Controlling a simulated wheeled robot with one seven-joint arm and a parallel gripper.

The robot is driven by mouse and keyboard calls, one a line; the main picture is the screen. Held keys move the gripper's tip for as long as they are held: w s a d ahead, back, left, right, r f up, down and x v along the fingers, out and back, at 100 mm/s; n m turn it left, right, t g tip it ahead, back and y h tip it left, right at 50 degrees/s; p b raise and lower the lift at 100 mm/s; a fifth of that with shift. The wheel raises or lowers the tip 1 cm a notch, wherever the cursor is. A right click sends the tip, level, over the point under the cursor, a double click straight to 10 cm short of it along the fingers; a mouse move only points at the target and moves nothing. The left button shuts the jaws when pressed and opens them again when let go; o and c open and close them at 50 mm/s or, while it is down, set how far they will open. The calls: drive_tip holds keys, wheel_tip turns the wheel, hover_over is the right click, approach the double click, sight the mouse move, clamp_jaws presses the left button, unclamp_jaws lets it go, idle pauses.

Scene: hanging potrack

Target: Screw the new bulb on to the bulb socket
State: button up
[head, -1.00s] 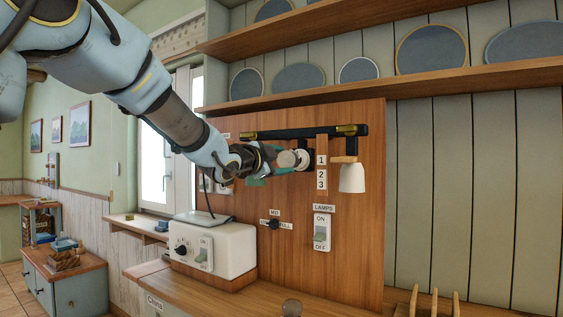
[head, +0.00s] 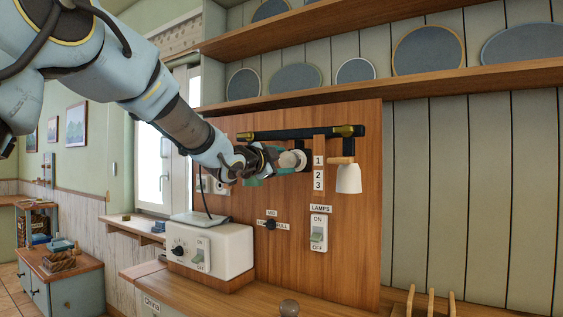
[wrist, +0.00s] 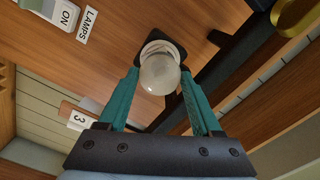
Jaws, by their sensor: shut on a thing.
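A frosted round bulb (wrist: 158,73) sits between the teal fingers of my gripper (wrist: 160,82), which is shut on it. In the head view the pale bulb (head: 290,159) shows at the end of my gripper (head: 279,163), against the board-mounted socket. In the wrist view the bulb's far side lines up with the white ring of the socket (wrist: 160,47) on its dark mount. The bulb's base is hidden behind its globe, so I cannot tell how deep it sits in the socket.
A white lamp (head: 348,179) hangs at the right end of the black bar (head: 290,133). An ON/OFF lamp switch (head: 319,234) is lower on the wooden board.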

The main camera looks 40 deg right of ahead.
drive_tip(key=shift+d, duration=0.15)
drive_tip(key=o, duration=0.8)
drive_tip(key=shift+c, duration=0.2)
drive_tip(key=b+v, duration=0.3)
drive_tip(key=v, duration=0.7)
drive_tip(key=shift+a, duration=0.4)
